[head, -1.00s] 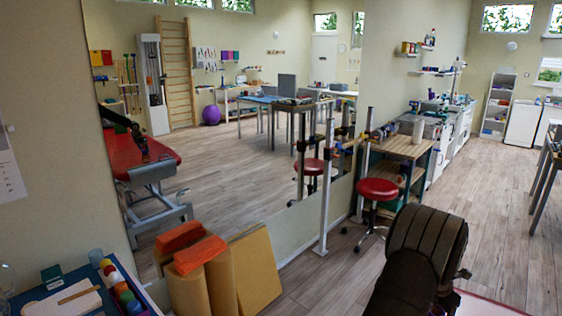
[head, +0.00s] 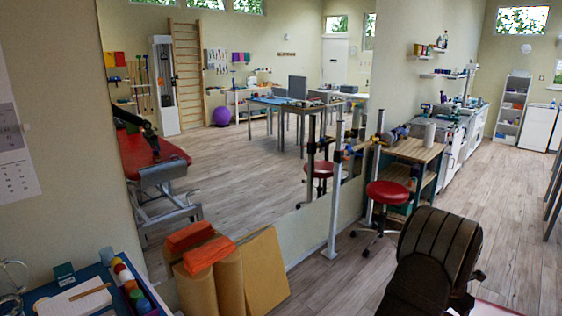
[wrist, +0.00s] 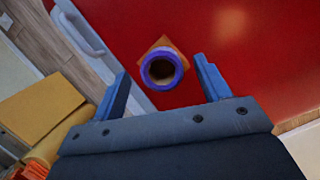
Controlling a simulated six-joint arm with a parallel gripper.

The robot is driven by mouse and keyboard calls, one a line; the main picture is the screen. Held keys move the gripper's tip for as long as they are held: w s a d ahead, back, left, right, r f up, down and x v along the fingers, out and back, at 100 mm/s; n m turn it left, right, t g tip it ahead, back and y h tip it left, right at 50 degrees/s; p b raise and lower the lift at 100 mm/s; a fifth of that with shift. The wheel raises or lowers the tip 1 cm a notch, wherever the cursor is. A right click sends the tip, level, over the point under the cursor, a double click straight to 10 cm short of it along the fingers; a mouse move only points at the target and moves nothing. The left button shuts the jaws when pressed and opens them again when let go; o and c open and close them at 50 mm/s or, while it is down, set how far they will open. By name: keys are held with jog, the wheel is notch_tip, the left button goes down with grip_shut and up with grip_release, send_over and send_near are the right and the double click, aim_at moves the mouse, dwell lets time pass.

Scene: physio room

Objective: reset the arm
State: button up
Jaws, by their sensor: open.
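My gripper (wrist: 162,68) shows in the wrist view with its two blue fingers spread apart. It is open and nothing is seen held in it. Between and beyond the fingertips is a purple ring (wrist: 148,73) with an orange, square-cornered piece (wrist: 162,41) behind it, over a red surface (wrist: 250,45). I cannot tell how far they are from the fingers. My gripper cannot be made out in the head view.
Orange blocks (head: 207,254) and tan rolls (head: 229,283) stand at the wall. A red stool (head: 387,193) stands by a wooden bench (head: 415,149). A dark ribbed rounded thing (head: 437,245) is at lower right. Floor (head: 505,215) beyond is clear.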

notch_tip(320, 180, down, 3)
jog(key=shift+r, duration=0.1)
jog(key=v, duration=1.1)
jog(key=x, duration=1.1)
jog(key=shift+f, duration=0.2)
notch_tip(320, 180, up, 4)
jog(key=shift+d+r, duration=0.1)
jog(key=shift+r, duration=0.1)
jog(key=s+d+r, duration=0.3)
jog(key=s+r, duration=0.4)
jog(key=s, duration=0.5)
jog(key=s+d+f+m+g, duration=0.1)
jog(key=s+f+m, duration=0.3)
jog(key=s, duration=0.6)
jog(key=s+d+f+m+g, duration=0.1)
jog(key=s+f+m, duration=0.2)
jog(key=s, duration=0.7)
jog(key=w+f, duration=0.2)
jog(key=w, duration=0.1)
jog(key=w+f, duration=0.2)
jog(key=w, duration=0.2)
jog(key=w+f, duration=0.2)
jog(key=w, duration=0.2)
jog(key=shift+w+d+f, duration=0.2)
jog(key=shift+w+f, duration=0.05)
jog(key=shift+f, duration=0.1)
jog(key=shift+w+f, duration=0.35)
jog(key=shift+f, duration=0.25)
